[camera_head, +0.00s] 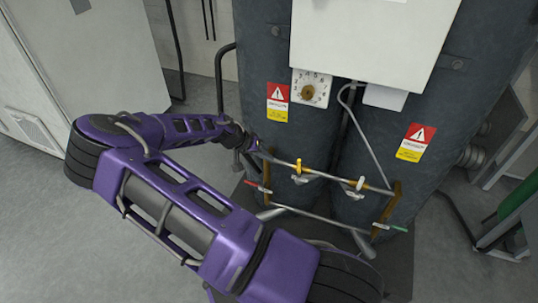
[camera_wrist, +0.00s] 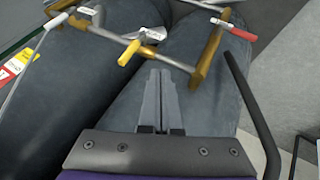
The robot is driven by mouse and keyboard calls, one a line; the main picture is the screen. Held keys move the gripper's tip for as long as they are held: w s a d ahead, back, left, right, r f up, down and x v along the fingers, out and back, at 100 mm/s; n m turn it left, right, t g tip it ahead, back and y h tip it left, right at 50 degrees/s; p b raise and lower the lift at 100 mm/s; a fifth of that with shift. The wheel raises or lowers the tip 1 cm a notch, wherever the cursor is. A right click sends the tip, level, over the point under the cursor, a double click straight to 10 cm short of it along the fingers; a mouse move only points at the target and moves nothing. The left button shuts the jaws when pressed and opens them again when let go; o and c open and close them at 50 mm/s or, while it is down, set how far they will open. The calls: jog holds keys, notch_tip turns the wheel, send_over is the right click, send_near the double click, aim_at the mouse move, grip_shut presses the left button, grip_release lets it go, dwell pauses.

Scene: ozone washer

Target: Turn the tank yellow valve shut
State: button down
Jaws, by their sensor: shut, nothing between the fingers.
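The yellow valve handle (camera_head: 299,166) sits on the upper horizontal pipe in front of the dark tanks. In the wrist view the yellow handle (camera_wrist: 129,53) lies ahead and left of my fingertips, apart from them. My gripper (camera_wrist: 161,74) is shut and empty, with its fingers pointing at the pipe just right of the yellow handle. In the head view my gripper (camera_head: 258,152) is small, near the left end of the upper pipe, and its fingers are hard to make out.
Dark tanks (camera_head: 262,55) stand behind. A black bent rail (camera_wrist: 255,110) is right of my gripper. Floor at left is clear.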

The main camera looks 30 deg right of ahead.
aim_at(300, 166)
jog(key=s+d+f, duration=0.2)
jog(key=d+f, duration=0.3)
jog(key=d, duration=0.2)
jog(key=shift+s+d, duration=0.15)
jog(key=shift+d, duration=0.05)
